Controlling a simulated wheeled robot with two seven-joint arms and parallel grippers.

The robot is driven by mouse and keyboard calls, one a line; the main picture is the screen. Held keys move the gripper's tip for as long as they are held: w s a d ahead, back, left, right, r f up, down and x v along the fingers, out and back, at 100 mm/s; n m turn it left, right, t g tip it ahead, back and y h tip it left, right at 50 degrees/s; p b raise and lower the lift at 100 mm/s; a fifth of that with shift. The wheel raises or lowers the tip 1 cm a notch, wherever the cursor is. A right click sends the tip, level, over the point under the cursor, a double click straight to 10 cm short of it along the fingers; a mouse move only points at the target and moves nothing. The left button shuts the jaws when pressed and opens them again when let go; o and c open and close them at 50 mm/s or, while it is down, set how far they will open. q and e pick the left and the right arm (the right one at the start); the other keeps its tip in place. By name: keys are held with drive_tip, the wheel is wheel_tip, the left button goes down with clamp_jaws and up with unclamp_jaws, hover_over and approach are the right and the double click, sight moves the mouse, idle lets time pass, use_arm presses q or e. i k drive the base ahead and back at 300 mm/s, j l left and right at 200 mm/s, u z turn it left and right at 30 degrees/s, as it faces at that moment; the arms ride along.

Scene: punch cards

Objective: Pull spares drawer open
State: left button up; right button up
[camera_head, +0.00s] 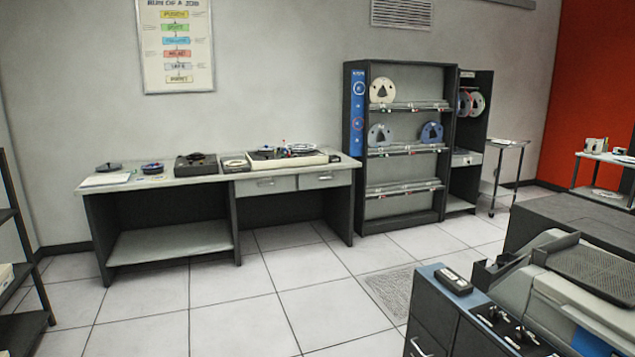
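I cannot tell which drawer is the spares drawer. Two pale drawer fronts, a left one (266,185) and a right one (325,179), sit side by side under the right part of the long desk (130,184). Each has a small handle, and both look shut. A small pale front (467,159), perhaps a drawer, shows in the narrow dark cabinet (483,84) at the back right. A dark cabinet (432,320) at the lower right has a light handle, cut off by the bottom edge. Neither of my grippers is in view.
Reel equipment (287,156) stands on the desk. A rack of tape reels (402,176) stands right of it, and a small wheeled table (509,145) beyond. A machine (590,290) fills the lower right. A dark shelf (18,325) edges the left.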

sight(336, 177)
drive_tip(key=i, duration=0.85)
drive_tip(key=i+u, duration=0.25)
drive_tip(key=i, duration=0.45)
drive_tip(key=i+l+u, duration=0.1)
drive_tip(key=i+u, duration=0.15)
drive_tip(key=i, duration=0.5)
drive_tip(key=i+j, duration=0.1)
drive_tip(key=i, duration=0.6)
drive_tip(key=i+z, duration=0.15)
drive_tip(key=i, duration=0.55)
drive_tip(key=i+l+z, duration=0.15)
drive_tip(key=i+z, duration=0.25)
drive_tip(key=i, duration=0.15)
drive_tip(key=i+z, duration=0.45)
drive_tip(key=i+j+z, duration=0.25)
drive_tip(key=i+z, duration=0.15)
drive_tip(key=i, duration=0.2)
drive_tip(key=i+j+z, duration=0.1)
drive_tip(key=i+z, duration=0.35)
drive_tip(key=i, duration=0.65)
drive_tip(key=u, duration=0.4)
